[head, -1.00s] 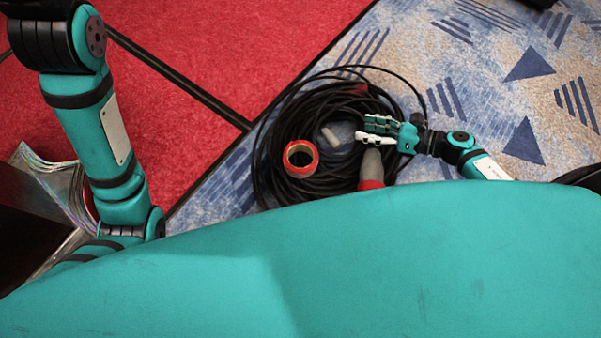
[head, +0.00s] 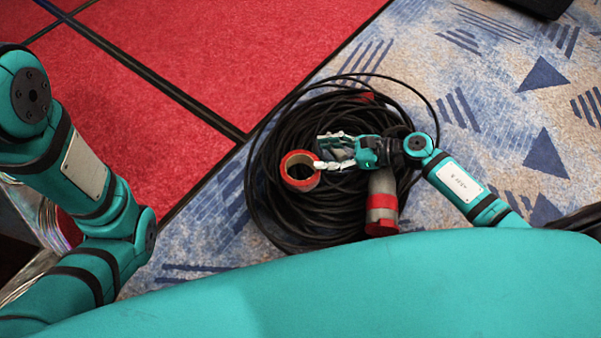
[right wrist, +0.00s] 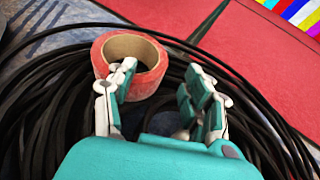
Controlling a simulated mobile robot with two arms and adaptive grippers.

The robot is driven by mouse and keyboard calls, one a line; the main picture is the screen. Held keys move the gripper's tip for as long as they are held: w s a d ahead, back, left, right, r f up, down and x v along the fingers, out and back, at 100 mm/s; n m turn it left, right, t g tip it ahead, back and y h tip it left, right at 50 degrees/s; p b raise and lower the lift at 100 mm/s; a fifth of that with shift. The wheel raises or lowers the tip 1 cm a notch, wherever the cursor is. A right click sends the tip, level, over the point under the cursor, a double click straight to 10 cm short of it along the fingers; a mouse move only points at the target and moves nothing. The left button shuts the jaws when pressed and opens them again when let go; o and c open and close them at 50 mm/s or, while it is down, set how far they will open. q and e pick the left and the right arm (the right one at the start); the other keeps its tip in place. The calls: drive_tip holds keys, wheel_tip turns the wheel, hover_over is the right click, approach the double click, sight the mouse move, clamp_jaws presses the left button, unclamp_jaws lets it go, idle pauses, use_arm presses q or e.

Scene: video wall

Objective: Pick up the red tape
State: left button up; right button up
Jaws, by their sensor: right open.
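The red tape (head: 299,171) is a roll with a tan core, resting on the coiled black cable in the head view. I cannot tell if the finger touches the tape. My left arm is at the left of the head view; its gripper is out of frame.
The black cable coil (head: 275,205) lies on the blue patterned carpet (head: 500,110). A grey and red plug connector (head: 382,205) lies right of the tape, below my right arm. Red floor panels (head: 200,60) with dark seams lie at upper left.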

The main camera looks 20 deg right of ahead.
sight(306, 154)
drive_tip(key=b+x, duration=0.2)
drive_tip(key=x, duration=0.3)
drive_tip(key=shift+f, duration=0.15)
drive_tip(key=shift+w+a+f+b, duration=0.1)
drive_tip(key=shift+w+a+b, duration=0.15)
drive_tip(key=shift+a+b, duration=0.15)
clamp_jaws()
